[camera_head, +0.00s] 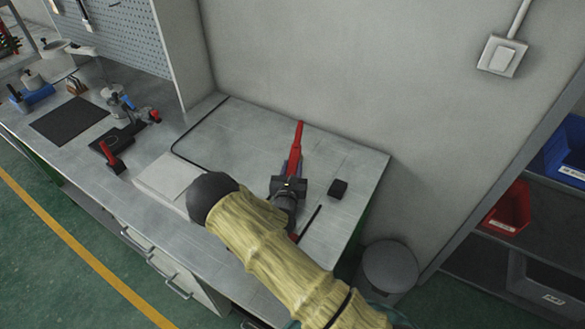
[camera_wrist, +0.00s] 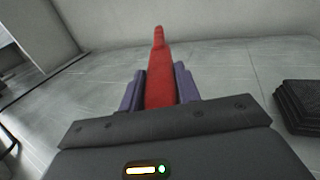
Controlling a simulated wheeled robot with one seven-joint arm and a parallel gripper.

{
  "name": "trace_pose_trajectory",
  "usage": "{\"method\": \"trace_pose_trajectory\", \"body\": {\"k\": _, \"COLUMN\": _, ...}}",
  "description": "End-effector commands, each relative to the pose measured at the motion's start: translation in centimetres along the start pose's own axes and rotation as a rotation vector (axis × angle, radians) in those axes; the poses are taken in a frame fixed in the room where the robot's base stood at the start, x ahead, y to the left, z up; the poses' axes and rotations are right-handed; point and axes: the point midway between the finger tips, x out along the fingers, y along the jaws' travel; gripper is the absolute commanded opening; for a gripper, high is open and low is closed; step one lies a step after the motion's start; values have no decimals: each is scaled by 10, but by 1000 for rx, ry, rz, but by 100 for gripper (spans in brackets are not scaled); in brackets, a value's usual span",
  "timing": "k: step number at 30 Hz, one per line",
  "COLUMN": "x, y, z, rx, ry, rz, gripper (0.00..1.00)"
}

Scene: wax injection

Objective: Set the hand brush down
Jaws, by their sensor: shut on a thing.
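My gripper (camera_head: 292,168) is over the right end of the grey workbench and is shut on the red hand brush (camera_head: 298,140). In the head view the brush's red handle points away from the gripper toward the back wall, and a bit of red also shows below the gripper. In the wrist view the red handle (camera_wrist: 159,75) runs between the two purple fingers (camera_wrist: 158,86). The brush's bristles are hidden behind the gripper and arm. I cannot tell whether the brush touches the bench top (camera_head: 235,140).
A small black block (camera_head: 338,188) lies right of my gripper; it also shows in the wrist view (camera_wrist: 300,105). A pale flat slab (camera_head: 166,177), a black mat (camera_head: 69,120) and several tools are to the left. The bench around the brush is mostly clear. A wall stands behind.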

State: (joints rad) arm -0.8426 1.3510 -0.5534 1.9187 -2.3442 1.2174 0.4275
Motion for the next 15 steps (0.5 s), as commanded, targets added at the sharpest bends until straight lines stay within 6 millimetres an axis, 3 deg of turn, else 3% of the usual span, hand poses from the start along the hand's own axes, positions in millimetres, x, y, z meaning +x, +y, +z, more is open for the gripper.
{"method": "trace_pose_trajectory", "body": {"k": 14, "x": -1, "y": -1, "z": -14, "rx": -2, "ry": 9, "rz": -1, "gripper": 0}}
{"method": "trace_pose_trajectory", "body": {"k": 15, "x": -1, "y": -1, "z": -15, "rx": -3, "ry": 12, "rz": -1, "gripper": 36}}
